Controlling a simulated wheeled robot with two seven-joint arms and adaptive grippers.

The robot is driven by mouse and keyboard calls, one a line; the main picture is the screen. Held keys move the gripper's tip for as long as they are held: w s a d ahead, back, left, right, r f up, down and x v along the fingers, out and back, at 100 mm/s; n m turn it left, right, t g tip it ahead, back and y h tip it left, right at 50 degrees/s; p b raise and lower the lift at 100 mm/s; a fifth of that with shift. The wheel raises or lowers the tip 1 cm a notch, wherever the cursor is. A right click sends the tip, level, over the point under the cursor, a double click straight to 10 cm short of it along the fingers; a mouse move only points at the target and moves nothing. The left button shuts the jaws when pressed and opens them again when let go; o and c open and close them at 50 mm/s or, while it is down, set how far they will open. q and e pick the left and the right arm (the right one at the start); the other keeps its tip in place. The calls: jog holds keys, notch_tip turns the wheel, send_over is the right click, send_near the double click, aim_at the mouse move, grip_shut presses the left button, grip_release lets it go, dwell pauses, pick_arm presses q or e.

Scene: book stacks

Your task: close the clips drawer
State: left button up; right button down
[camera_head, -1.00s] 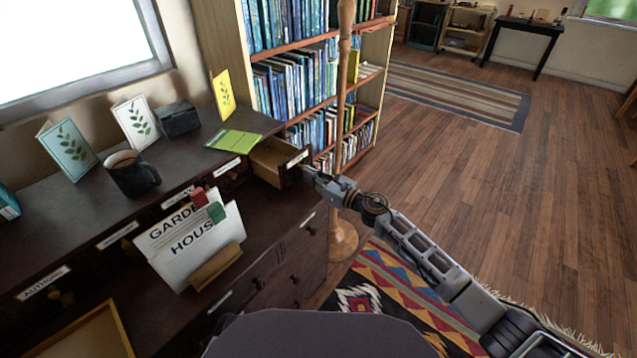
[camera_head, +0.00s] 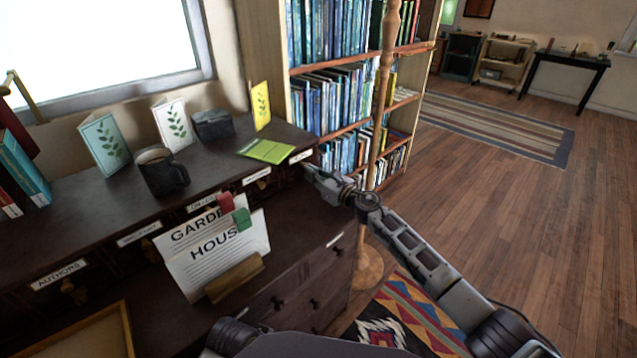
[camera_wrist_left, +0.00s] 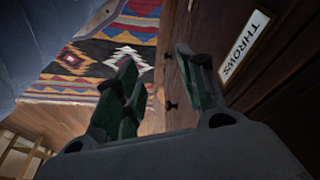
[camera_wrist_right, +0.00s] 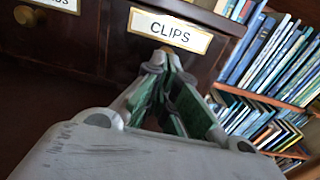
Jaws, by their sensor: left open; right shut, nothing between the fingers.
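The clips drawer (camera_wrist_right: 120,58) has a dark front with a white CLIPS label in a brass frame. In the head view its label (camera_head: 301,156) is at the right end of the row of small drawers, and the front looks flush with the desk unit. My right gripper (camera_wrist_right: 167,60) is shut and empty, with its fingertips at the drawer front just below the label. They hide the knob; I cannot tell whether they touch it. My left gripper (camera_wrist_left: 157,62) is open and empty, low beside a dark drawer front labelled THROWS (camera_wrist_left: 244,46).
A card holder with paper cards (camera_head: 215,250) stands on the desk. A mug (camera_head: 160,171), a green booklet (camera_head: 266,151) and folded cards are on the top ledge. A wooden pole (camera_head: 384,100) and a bookcase (camera_head: 290,70) stand close to the right arm. Open floor lies right.

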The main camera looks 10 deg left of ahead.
jog(key=shift+w+a, duration=0.35)
jog(key=shift+a, duration=0.1)
pick_arm(q)
jog(key=shift+w+r, duration=0.1)
jog(key=shift+r, duration=0.4)
pick_arm(e)
jog(key=shift+r, duration=0.2)
jog(key=shift+r, duration=0.15)
pick_arm(q)
jog(key=shift+a, duration=0.1)
